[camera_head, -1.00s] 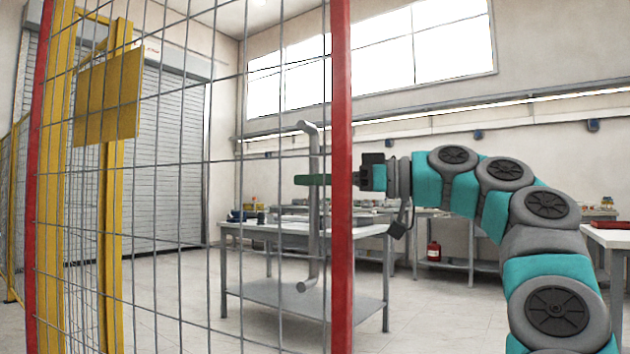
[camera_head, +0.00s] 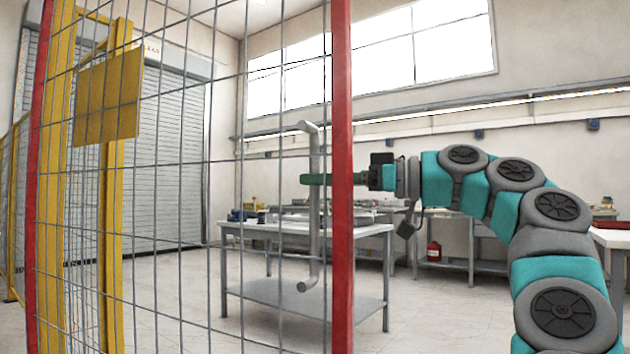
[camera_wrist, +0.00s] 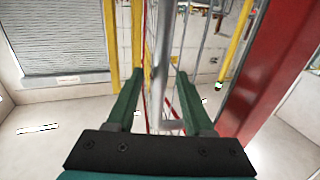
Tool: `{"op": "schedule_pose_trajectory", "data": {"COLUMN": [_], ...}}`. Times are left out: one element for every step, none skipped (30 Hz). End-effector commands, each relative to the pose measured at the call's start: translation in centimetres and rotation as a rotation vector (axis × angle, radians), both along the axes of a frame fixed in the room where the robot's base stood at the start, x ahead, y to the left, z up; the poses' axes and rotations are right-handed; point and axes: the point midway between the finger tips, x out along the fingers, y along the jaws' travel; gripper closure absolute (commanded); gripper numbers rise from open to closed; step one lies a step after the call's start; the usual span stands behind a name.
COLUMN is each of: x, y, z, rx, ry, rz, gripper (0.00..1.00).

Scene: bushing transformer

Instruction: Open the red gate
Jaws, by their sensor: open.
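The red gate (camera_head: 342,230) has red upright posts and a grey wire mesh, and it stands close in front of the head camera. A grey vertical bar handle (camera_head: 314,245) with bent ends is on the gate beside its right red post. My gripper (camera_head: 314,180) reaches past this post from the right at the handle's upper part. In the wrist view, the green fingers of my gripper (camera_wrist: 160,74) are open, one on each side of the handle (camera_wrist: 160,55). I cannot tell whether either finger touches it. The red post (camera_wrist: 265,75) is to the right of the fingers.
A yellow post with a yellow plate (camera_head: 108,98) stands at the left, with yellow fencing beyond. A grey worktable (camera_head: 275,290) stands behind the mesh. Benches (camera_head: 470,225) line the back wall. Open floor (camera_head: 440,310) lies between table and arm.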

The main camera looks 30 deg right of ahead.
Motion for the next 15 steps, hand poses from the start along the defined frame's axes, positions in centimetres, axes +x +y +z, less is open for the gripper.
{"op": "schedule_pose_trajectory", "data": {"x": [-0.5,-0.8,-1.2,-1.5,-1.9,-2.4,-2.7,-3.1,-3.5,-3.8,-4.0,-4.2,-4.4,-4.5,-4.6], "y": [-0.6,-0.9,-1.3,-1.6,-1.9,-2.4,-2.8,-3.1,-3.5,-3.7,-3.9,-4.1,-4.3,-4.4,-4.5], "z": [0.1,0.1,0.1,0.1,0.1,0.1,0.1,0.2,0.2,0.2,0.1,0.1,0.1,0.1,0.0], "rx": [0.002,0.002,0.001,0.001,0.001,0.002,0.002,0.001,0.0,0.0,0.0,0.0,0.0,0.0,-0.001], "ry": [-0.002,-0.002,-0.001,0.001,0.0,-0.001,-0.002,-0.001,0.0,0.0,0.0,0.0,0.0,0.0,0.001], "rz": [-0.004,-0.004,-0.002,0.0,-0.001,-0.003,-0.004,-0.004,-0.001,-0.001,-0.001,-0.001,-0.001,0.0,0.0], "gripper": [0.48,0.48,0.48,0.48,0.48,0.48,0.48,0.48,0.48,0.48,0.48,0.48,0.48,0.48,0.48]}}
